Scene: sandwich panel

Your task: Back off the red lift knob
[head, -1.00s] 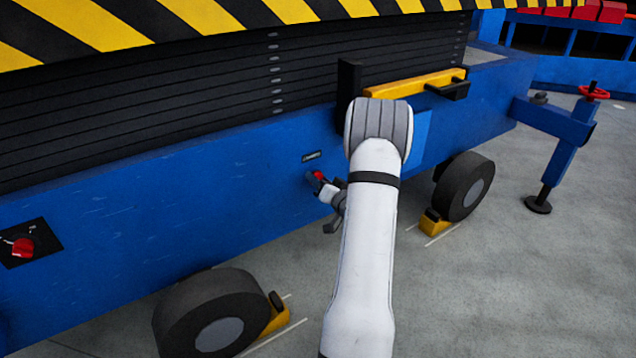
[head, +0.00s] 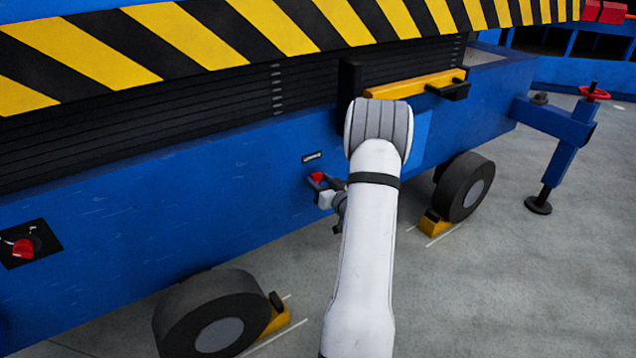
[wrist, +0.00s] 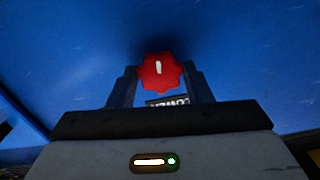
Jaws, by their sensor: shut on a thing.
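A red scalloped knob (wrist: 160,70) with a white mark on its face sits on the blue side panel. In the head view the knob (head: 317,177) shows small, just left of my arm. My gripper (wrist: 161,74) is shut on this knob, one finger on either side of it. In the head view my gripper (head: 322,186) is partly hidden by my own arm. A small label (wrist: 168,102) reading "LOWER" appears upside down by the knob. The yellow-and-black striped platform (head: 230,40) stands above dark bellows (head: 150,135).
Another red knob (head: 22,248) sits on a black plate at the far left. A yellow bar (head: 410,82) is mounted behind my arm. Wheels (head: 215,320) with yellow chocks and an outrigger (head: 560,150) stand on the grey floor. Open floor lies at the right.

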